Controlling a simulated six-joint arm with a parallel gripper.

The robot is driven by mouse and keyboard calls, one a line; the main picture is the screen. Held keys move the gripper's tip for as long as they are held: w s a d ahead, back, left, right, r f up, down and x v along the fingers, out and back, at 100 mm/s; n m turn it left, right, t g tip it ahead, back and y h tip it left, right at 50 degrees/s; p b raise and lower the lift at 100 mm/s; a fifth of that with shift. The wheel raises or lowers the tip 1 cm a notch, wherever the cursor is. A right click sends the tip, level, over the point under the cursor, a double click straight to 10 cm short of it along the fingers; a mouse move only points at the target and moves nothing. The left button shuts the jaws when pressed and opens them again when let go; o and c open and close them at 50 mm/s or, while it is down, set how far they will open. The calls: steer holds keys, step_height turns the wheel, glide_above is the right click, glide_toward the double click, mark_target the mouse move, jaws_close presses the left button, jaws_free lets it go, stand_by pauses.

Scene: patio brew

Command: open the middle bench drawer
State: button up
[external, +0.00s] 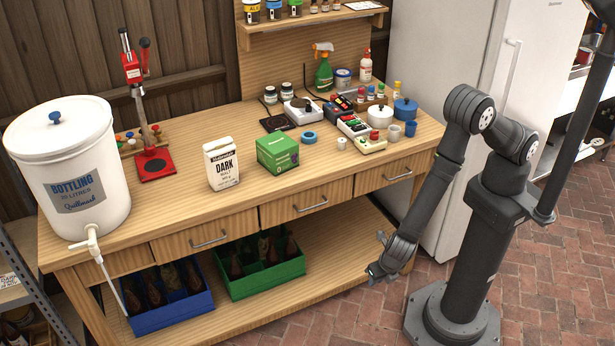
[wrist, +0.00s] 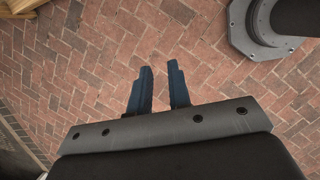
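The wooden bench (external: 345,165) has a row of drawers along its front, all looking shut. The left drawer (external: 170,248) and the right drawer (external: 370,181) have similar handles. My gripper (external: 373,276) hangs in front of the bench, lower than the drawers and to the right of the middle one, touching nothing that I can see. In the wrist view my gripper (wrist: 159,88) shows two dark blue fingers, apart and empty, over the brick floor.
A blue crate (external: 172,312) and a green crate (external: 262,278) with bottles stand on the lower shelf. A white bucket (external: 100,150) with a tap stands at the bench's left end. A white fridge (external: 440,60) is behind my arm. Brick floor (external: 350,325) in front is clear.

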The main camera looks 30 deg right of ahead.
step_height(320, 180, down, 3)
steer(key=s+m+g+y, duration=0.1)
steer(key=s+g, duration=0.1)
steer(key=g, duration=0.1)
steer(key=m+t+y, duration=1)
steer(key=t, duration=0.1)
glide_toward(314, 207)
steer(key=x, duration=1)
steer(key=shift+w+a+f, duration=0.1)
steer(key=shift+w+a, duration=0.05)
steer(key=shift+w, duration=0.05)
jaws_close()
